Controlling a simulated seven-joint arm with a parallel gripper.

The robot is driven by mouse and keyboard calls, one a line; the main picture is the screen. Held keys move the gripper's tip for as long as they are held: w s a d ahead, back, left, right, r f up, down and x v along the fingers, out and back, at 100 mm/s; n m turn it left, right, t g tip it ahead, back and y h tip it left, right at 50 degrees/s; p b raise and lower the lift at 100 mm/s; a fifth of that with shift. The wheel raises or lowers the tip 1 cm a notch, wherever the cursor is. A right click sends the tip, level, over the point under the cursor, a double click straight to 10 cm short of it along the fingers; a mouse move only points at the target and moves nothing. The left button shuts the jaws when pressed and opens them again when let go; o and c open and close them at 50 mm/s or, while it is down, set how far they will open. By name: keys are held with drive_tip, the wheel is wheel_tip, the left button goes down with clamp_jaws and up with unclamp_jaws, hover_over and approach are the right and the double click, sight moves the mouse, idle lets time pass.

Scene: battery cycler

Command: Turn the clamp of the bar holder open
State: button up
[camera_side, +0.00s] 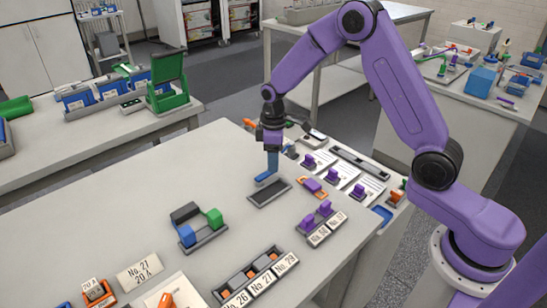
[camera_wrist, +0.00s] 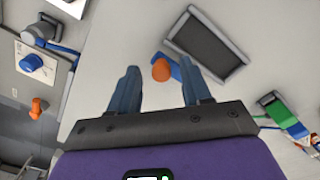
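A dark, shallow rectangular holder (camera_side: 269,192) lies flat on the near table; it also shows in the wrist view (camera_wrist: 208,45). It looks like the bar holder, though I cannot be sure. Beside it is a blue piece (camera_side: 265,177), seen in the wrist view (camera_wrist: 186,68) next to a round orange knob (camera_wrist: 160,70); this may be its clamp. Whether it is turned open or closed I cannot tell. My gripper (camera_side: 272,168) points down just above the blue piece. In the wrist view its blue fingers (camera_wrist: 161,88) stand apart with nothing gripped between them.
A grey fixture with green and blue blocks (camera_side: 198,228) stands front left of the holder. Purple-handled parts (camera_side: 313,216), an orange-and-purple part (camera_side: 313,187) and a long grey bar-shaped tray (camera_side: 360,163) are to the right.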

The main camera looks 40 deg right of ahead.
wheel_tip(320, 180, up, 17)
drive_tip(key=shift+r, duration=0.2)
idle(0.5)
drive_tip(key=s+a+f+n, duration=0.1)
drive_tip(key=s+a, duration=0.1)
drive_tip(key=s, duration=1.1)
drive_tip(key=s+a+f+n, duration=0.1)
drive_tip(key=s+a+f, duration=0.1)
drive_tip(key=s, duration=1)
drive_tip(key=s+d+f+n, duration=0.1)
drive_tip(key=s+d+f, duration=0.1)
drive_tip(key=s, duration=0.8)
drive_tip(key=shift+d+f, duration=0.15)
drive_tip(key=shift+d, duration=0.55)
